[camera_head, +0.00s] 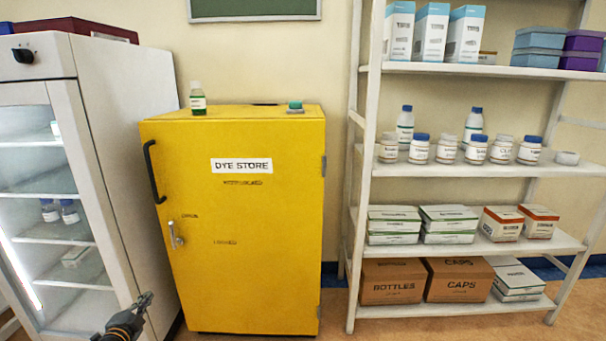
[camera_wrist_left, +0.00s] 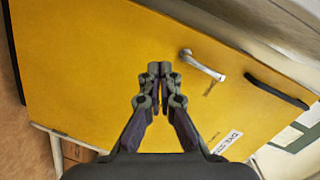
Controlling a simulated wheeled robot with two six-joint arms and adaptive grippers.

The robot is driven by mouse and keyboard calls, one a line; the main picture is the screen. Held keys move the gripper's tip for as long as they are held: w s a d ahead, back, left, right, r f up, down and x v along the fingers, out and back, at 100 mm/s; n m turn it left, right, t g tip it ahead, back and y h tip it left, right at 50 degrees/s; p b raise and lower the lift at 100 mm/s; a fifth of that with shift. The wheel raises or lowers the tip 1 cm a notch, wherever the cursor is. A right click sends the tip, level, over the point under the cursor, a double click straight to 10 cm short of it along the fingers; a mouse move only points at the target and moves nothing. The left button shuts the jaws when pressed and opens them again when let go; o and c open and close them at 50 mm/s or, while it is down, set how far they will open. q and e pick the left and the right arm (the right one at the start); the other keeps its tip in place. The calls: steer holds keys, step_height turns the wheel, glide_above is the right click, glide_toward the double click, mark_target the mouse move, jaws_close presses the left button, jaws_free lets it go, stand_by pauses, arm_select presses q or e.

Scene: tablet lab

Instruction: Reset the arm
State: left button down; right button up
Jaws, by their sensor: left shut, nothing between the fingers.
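My left gripper (camera_head: 143,301) shows at the bottom left of the head view, low in front of the fridge and left of the yellow cabinet. In the left wrist view the same gripper (camera_wrist_left: 159,70) has its fingertips together, shut and empty. The yellow cabinet (camera_head: 260,265), labelled DYE STORE, has its door closed. Its silver handle (camera_wrist_left: 203,65) lies right of the fingertips in the left wrist view, apart from them. My right gripper is in neither view.
A white glass-fronted fridge (camera_head: 106,85) stands left of the cabinet. A white shelf rack (camera_head: 470,171) with bottles and boxes stands to the right. A green-labelled bottle (camera_head: 198,99) and a small green-topped item (camera_head: 295,107) sit on the cabinet. Some floor (camera_head: 460,323) is clear in front of the rack.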

arm_select(q)
steer(key=s+d+f+n+g, duration=0.75)
steer(key=s+d+f, duration=0.65)
steer(key=s+d, duration=0.3)
steer(key=s+d+r+n+g+h+p, duration=0.1)
steer(key=s+d+n+g+h, duration=0.15)
steer(key=s+d, duration=0.6)
steer(key=s+d+r+n+g+h, duration=0.1)
steer(key=s+d+g, duration=0.3)
steer(key=s, duration=0.7)
steer(key=s+a+f+y+p, duration=0.1)
steer(key=s+a+p, duration=0.2)
steer(key=s+p, duration=0.6)
steer(key=s+a+f+g+y+p, duration=0.1)
steer(key=s+p, duration=0.7)
steer(key=p, duration=1.2)
steer(key=shift+s+a+f+p, duration=0.4)
steer(key=shift+a+f, duration=0.3)
steer(key=shift+a, duration=0.25)
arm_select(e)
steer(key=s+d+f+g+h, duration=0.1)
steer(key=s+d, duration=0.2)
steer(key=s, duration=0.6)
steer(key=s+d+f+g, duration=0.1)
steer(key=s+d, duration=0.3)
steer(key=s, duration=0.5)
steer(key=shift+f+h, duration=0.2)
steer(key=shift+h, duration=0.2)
